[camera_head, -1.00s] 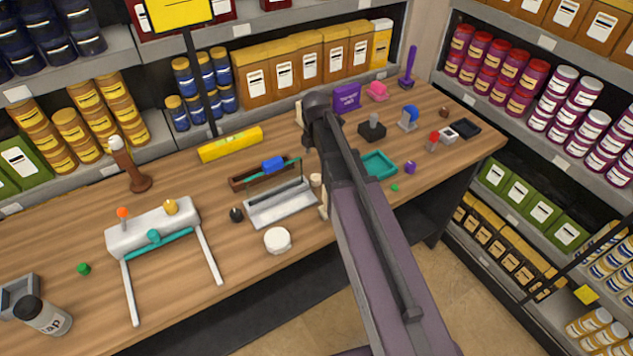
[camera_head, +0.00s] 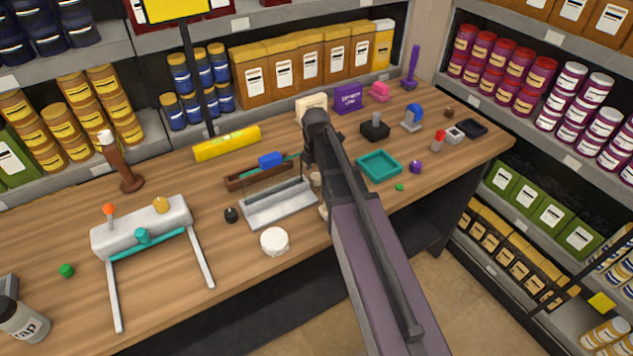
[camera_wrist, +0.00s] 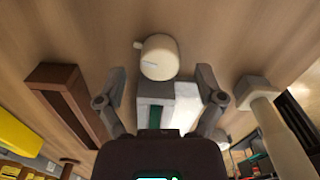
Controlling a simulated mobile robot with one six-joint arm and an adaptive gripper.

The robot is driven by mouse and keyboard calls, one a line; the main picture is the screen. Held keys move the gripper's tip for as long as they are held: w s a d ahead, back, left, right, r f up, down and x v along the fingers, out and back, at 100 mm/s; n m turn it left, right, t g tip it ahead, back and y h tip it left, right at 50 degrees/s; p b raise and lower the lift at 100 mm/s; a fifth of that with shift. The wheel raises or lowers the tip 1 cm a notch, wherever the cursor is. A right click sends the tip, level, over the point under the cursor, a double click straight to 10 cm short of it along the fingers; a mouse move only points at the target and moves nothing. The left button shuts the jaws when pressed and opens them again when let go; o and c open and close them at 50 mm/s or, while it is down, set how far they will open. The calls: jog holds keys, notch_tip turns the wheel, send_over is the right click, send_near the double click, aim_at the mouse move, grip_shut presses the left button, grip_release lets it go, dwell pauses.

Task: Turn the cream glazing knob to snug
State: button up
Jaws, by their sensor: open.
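The cream glazing knob (camera_wrist: 159,58) shows in the wrist view as a rounded cream drum with a small nub on its left and a thin dark mark. It sits at the end of a grey and white part (camera_wrist: 165,101). My gripper (camera_wrist: 160,74) is open, with one finger on each side of that part. The knob lies just past the fingertips, roughly centred between them. I cannot tell whether a finger touches anything.
A brown block (camera_wrist: 69,103) is left of the fingers in the wrist view, a cream rod (camera_wrist: 283,134) right. Shelves back the bench.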

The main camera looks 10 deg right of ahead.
jog(key=shift+f+b, duration=0.75)
jog(key=shift+f, duration=0.35)
jog(key=c, duration=1.1)
